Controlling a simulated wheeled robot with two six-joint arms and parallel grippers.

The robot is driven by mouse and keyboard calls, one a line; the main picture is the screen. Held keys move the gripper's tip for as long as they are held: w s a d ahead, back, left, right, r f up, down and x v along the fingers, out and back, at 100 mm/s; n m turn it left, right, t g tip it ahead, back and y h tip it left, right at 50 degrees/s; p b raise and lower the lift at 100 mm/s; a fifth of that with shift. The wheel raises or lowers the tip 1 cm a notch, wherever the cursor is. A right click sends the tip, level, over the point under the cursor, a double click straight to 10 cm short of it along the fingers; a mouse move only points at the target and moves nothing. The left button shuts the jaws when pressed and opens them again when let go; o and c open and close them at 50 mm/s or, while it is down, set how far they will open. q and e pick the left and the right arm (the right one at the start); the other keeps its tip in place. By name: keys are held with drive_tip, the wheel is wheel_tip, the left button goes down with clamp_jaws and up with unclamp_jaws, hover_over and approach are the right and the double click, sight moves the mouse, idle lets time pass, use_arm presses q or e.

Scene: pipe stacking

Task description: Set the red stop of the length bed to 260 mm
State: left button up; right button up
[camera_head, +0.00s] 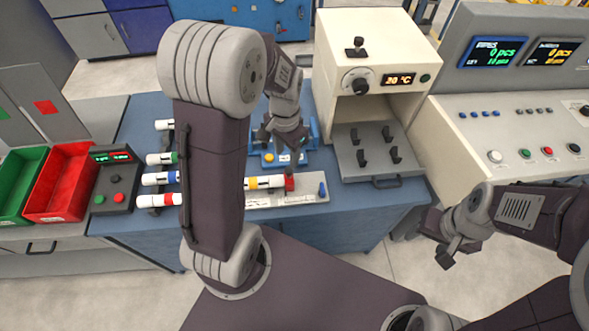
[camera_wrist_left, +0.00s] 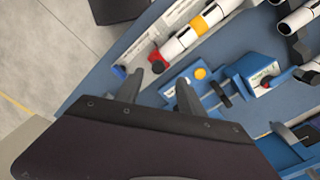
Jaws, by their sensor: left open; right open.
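The length bed (camera_head: 308,194) is a pale grey rail at the bench's front edge, partly hidden by my left arm. Its red stop (camera_head: 289,183) stands at the end of a white pipe with a yellow band (camera_head: 265,182). A blue knob (camera_head: 322,189) is at the bed's right end. My left gripper (camera_wrist_left: 158,76) is open and empty; in the left wrist view the red stop (camera_wrist_left: 157,61) appears just beyond and between its fingertips. Contact cannot be told. The scale is too small to read. My right gripper (camera_head: 441,243) is open and empty, off the bench at right.
A blue fixture (camera_head: 268,159) stands just behind the bed. Several banded white pipes (camera_head: 160,179) lie on a rack at left, beside a button box (camera_head: 115,186) and a red bin (camera_head: 61,183). A cream oven (camera_head: 373,75) with a grey tray is at right.

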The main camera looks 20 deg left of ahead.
sight(290, 169)
use_arm(q)
drive_tip(key=f, duration=0.8)
drive_tip(key=shift+w+d+b, duration=0.3)
drive_tip(key=shift+w, duration=0.05)
drive_tip(key=shift+s+a+f, duration=0.1)
drive_tip(key=shift+s+f, duration=0.05)
drive_tip(key=shift+f, duration=0.1)
clamp_jaws()
idle(0.6)
